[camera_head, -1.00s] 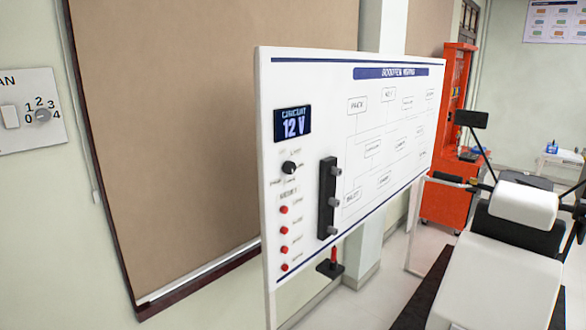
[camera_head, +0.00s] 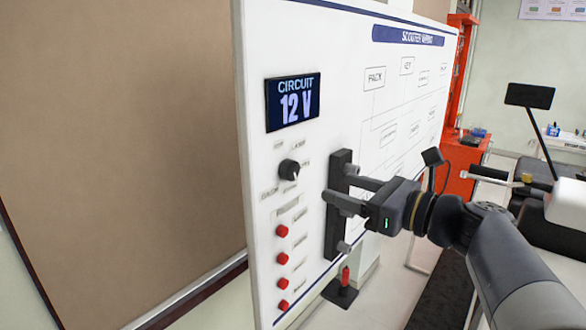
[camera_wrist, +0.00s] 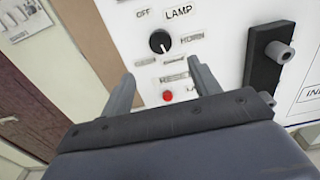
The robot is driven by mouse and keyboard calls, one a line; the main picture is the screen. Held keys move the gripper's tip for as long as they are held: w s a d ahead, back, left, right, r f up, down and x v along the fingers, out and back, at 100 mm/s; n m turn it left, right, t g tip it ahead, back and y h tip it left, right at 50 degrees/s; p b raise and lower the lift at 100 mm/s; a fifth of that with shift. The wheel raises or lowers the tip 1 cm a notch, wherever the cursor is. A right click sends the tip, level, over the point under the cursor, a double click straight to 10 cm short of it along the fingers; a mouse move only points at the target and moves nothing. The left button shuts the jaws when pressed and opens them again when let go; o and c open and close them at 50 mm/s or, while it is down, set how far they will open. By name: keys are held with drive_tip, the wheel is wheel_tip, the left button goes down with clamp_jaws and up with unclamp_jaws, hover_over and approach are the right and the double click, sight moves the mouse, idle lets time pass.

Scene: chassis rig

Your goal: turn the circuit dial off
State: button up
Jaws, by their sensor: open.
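The circuit dial (camera_head: 289,169) is a round black knob on the white panel (camera_head: 258,225), below a display (camera_head: 292,102) reading "CIRCUIT 12 V". In the wrist view the dial (camera_wrist: 159,41) has OFF at its upper left, LAMP above and HORN at its right. Its white pointer mark seems to face down and to the right, away from OFF. My gripper (camera_head: 331,182) is open and empty, to the right of the dial and apart from it. In the wrist view my fingers (camera_wrist: 159,72) point toward the panel, with the dial beyond and between their tips.
Red buttons (camera_head: 282,231) run in a column below the dial. A black bar with grey knobs (camera_head: 338,228) stands out from the panel right beside my fingers. A brown board (camera_head: 110,130) is at the left. A red cabinet (camera_head: 460,160) stands behind the panel.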

sight(294, 170)
drive_tip(key=p+x, duration=0.1)
drive_tip(key=x, duration=0.6)
drive_tip(key=p+x, duration=0.1)
drive_tip(key=x, duration=0.2)
drive_tip(key=shift+w+a+r+p, duration=0.25)
drive_tip(key=shift+r+p, duration=0.05)
drive_tip(key=shift+p, duration=0.05)
drive_tip(key=shift+c, duration=0.6)
drive_tip(key=c, duration=0.9)
